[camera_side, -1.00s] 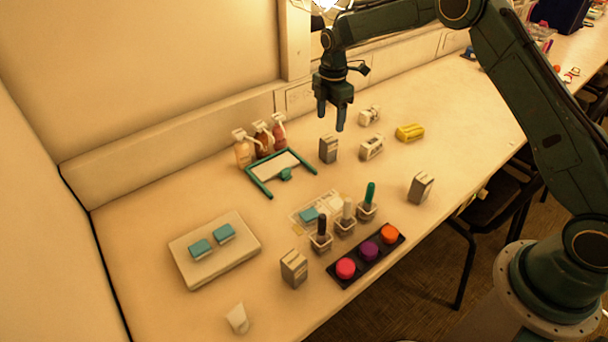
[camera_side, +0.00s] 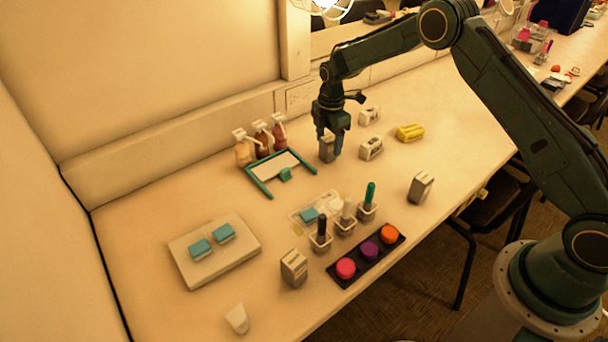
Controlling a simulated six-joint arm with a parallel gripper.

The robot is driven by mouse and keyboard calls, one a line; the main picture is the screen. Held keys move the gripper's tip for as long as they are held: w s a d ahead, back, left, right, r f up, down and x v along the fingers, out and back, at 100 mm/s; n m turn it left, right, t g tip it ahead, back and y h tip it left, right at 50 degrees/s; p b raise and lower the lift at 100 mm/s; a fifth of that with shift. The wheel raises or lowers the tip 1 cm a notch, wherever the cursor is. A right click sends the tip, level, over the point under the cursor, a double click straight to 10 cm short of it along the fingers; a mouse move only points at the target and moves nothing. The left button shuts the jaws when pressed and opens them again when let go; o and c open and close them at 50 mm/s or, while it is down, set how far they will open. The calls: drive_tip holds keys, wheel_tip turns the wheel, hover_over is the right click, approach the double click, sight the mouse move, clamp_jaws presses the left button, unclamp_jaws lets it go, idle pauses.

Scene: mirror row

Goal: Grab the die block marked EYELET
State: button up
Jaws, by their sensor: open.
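Several small blocks with grey or white sides stand on the table, and their markings are too small to read, so I cannot tell which says EYELET. One grey block (camera_side: 326,152) stands upright at my gripper (camera_side: 331,147). The gripper points down with its fingers open at the block's upper part and partly hides it. I cannot tell whether a finger touches it. Another grey block (camera_side: 420,188) stands to the right, and a third block (camera_side: 293,269) stands at the front. Two whitish blocks lie behind and to the right, one nearer (camera_side: 371,148) and one farther (camera_side: 368,116).
Pump bottles (camera_side: 262,140) and a teal-framed board (camera_side: 268,186) stand close left of the gripper. A yellow block (camera_side: 410,132) lies to the right. Brushes in holders (camera_side: 344,222), a dark tray of coloured discs (camera_side: 337,280) and a pale slab (camera_side: 200,275) are nearer the front.

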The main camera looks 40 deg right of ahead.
sight(329, 138)
drive_tip(key=shift+f, duration=1.15)
drive_tip(key=c, duration=1.2)
drive_tip(key=shift+r, duration=0.2)
wheel_tip(329, 138, up, 20)
drive_tip(key=shift+f, duration=0.15)
